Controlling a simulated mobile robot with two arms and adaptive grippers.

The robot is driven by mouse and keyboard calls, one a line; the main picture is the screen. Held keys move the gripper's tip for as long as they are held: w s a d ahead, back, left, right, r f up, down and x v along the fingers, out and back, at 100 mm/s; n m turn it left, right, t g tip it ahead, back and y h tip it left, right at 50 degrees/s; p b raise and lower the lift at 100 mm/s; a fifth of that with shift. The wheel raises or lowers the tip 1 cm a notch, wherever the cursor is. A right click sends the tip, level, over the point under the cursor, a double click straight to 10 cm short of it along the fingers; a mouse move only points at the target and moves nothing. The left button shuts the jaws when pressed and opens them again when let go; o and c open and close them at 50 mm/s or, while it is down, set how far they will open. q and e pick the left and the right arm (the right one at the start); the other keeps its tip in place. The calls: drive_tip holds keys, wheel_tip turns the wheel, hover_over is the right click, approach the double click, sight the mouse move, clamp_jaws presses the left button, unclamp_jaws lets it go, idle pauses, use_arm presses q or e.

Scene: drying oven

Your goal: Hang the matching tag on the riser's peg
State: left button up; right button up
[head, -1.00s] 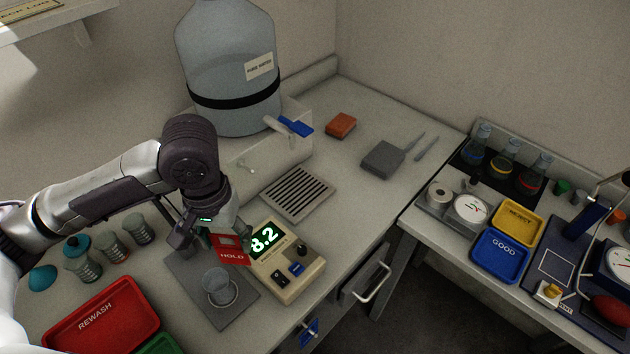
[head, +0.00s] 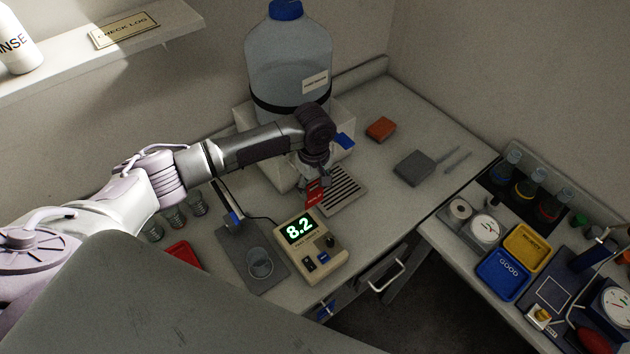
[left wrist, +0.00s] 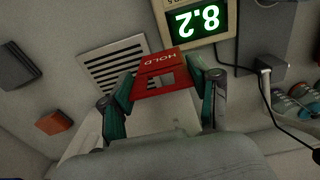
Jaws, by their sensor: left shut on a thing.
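My left gripper (head: 318,186) is shut on a red tag (head: 313,196) in front of the white riser (head: 245,116), beside the drain grille. In the left wrist view the tag (left wrist: 160,66) reads HOLD, has a window cut in it, and sits between the two green fingers of the gripper (left wrist: 165,88). The riser carries the big water jug (head: 288,65). Its front is mostly behind my arm in the head view, so I cannot make out the peg there. The meter (head: 310,246) reads 8.2. My right gripper is not in view.
The slotted grille (head: 347,190) lies below the tag. A beaker (head: 260,263) stands on a grey mat near the probe holder (head: 233,220). A blue tap handle (head: 345,141) juts out by my wrist.

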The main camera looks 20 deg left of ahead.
sight(293, 165)
use_arm(q)
drive_tip(key=w+a+b, duration=0.1)
drive_tip(key=a, duration=0.1)
drive_tip(key=w+a+b, duration=0.1)
drive_tip(key=a, duration=0.1)
drive_tip(key=w+a+f+b, duration=0.1)
drive_tip(key=w+a, duration=0.1)
drive_tip(key=a, duration=0.1)
drive_tip(key=shift+w+a+b, duration=0.1)
drive_tip(key=shift+b, duration=0.3)
drive_tip(key=shift+w+a, duration=0.1)
drive_tip(key=shift+a, duration=0.05)
drive_tip(key=shift+w+a+f, duration=0.15)
drive_tip(key=shift+a, duration=0.15)
drive_tip(key=shift+p, duration=0.45)
drive_tip(key=shift+f, duration=0.15)
